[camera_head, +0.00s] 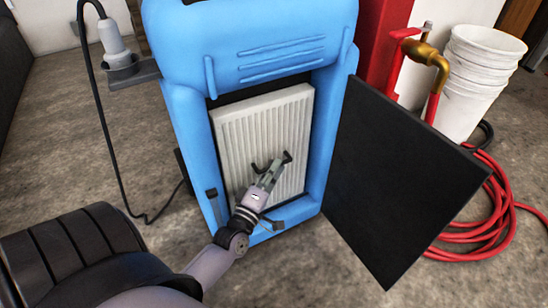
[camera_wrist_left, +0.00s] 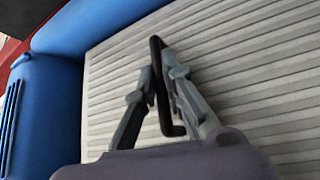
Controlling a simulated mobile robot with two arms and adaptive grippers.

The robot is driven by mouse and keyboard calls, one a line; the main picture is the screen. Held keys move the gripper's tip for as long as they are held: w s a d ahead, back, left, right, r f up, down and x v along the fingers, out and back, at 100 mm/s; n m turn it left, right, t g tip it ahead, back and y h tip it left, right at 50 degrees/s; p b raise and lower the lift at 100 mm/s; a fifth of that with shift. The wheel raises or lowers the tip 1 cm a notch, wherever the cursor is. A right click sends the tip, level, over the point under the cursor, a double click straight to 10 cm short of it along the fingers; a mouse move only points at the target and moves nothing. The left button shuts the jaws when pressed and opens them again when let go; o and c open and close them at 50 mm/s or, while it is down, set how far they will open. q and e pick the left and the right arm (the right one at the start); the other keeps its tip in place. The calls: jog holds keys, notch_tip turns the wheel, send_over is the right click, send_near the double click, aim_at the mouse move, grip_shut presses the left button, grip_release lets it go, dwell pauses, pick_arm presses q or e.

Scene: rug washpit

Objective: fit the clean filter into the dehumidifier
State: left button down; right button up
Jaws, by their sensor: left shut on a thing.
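The blue dehumidifier (camera_head: 185,110) stands upright on the floor with its front open. The clean filter (camera_head: 237,140), a pale ribbed panel with a dark handle (camera_head: 287,157), is upright at the opening. A dark gap shows above its top edge, and I cannot tell how deep it sits. My left gripper (camera_head: 270,170) is shut on the filter's handle, in front of the panel. In the left wrist view the fingers (camera_wrist_left: 163,88) close around the dark handle (camera_wrist_left: 156,50), with the ribs behind. The filter's lower part is partly hidden by my left arm. My right gripper is out of view.
A dark flat panel (camera_head: 400,170) stands out at the opening's right side, like an open door. A black cable (camera_head: 108,140) hangs at the left by a grey plug (camera_head: 112,45). Red hose (camera_head: 485,235), a brass tap (camera_head: 428,55) and stacked white buckets (camera_head: 475,80) are at the right.

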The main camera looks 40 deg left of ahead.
pick_arm(q)
jog(key=shift+f, duration=0.1)
jog(key=c, duration=2)
grip_release()
jog(key=o, duration=0.4)
jog(key=v, duration=1.2)
